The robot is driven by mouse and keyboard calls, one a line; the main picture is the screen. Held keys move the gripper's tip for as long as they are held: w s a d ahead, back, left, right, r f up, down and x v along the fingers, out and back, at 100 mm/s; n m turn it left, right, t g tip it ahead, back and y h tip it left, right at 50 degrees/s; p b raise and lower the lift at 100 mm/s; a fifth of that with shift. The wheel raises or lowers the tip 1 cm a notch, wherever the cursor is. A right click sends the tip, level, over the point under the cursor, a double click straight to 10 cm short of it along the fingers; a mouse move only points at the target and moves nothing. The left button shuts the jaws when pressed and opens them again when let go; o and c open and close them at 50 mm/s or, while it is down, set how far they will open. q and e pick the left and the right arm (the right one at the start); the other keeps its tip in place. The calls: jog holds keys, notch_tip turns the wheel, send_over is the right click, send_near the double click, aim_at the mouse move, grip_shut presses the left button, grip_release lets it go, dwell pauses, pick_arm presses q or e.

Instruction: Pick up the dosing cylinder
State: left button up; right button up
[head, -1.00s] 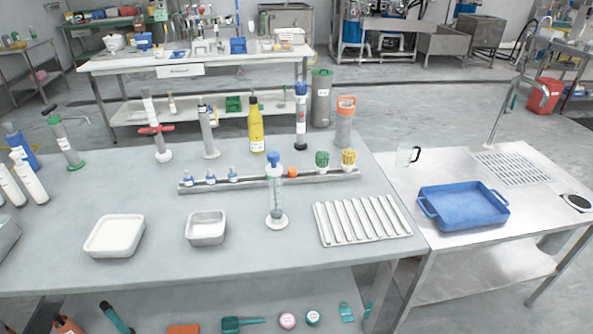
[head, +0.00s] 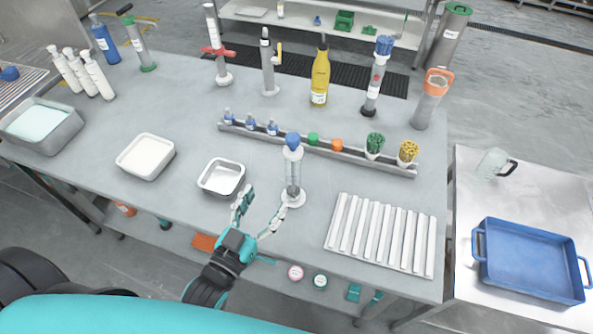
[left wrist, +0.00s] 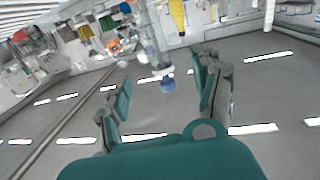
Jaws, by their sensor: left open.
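The dosing cylinder (head: 294,172) is a clear upright tube with a blue cap and a round white foot. It stands on the grey table in front of the long rack. My left gripper (head: 271,197) is open and empty, reaching over the table's front edge. One finger is near the cylinder's foot; the other is to the left, by the small metal tray. I cannot tell whether a finger touches the cylinder. In the left wrist view, a clear tube with a blue end (left wrist: 167,84) shows beyond the spread fingers (left wrist: 163,68). My right gripper is not in view.
The long rack (head: 345,153) with small bottles and brushes stands behind the cylinder. A small metal tray (head: 222,190) is to the left, a ridged white rack (head: 383,236) to the right. A yellow bottle (head: 320,82) stands behind. A blue tray (head: 530,259) sits on the side table.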

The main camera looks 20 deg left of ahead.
aim_at(289, 168)
pick_arm(q)
jog(key=w, duration=0.2)
jog(key=w+d+p, duration=0.1)
jog(key=w, duration=0.4)
jog(key=shift+w+d+p, duration=0.3)
jog(key=shift+w+p, duration=0.05)
jog(key=shift+p, duration=0.05)
jog(key=shift+w, duration=0.15)
jog(key=shift+w+d+r+p, duration=0.1)
jog(key=shift+w+r+p, duration=0.1)
jog(key=shift+w+p, duration=0.15)
jog(key=w, duration=0.1)
jog(key=w+d+p, duration=0.1)
jog(key=w, duration=0.1)
jog(key=shift+w+r, duration=0.1)
jog(key=shift+w, duration=0.55)
jog(key=shift+s, duration=0.1)
jog(key=c, duration=0.5)
grip_shut()
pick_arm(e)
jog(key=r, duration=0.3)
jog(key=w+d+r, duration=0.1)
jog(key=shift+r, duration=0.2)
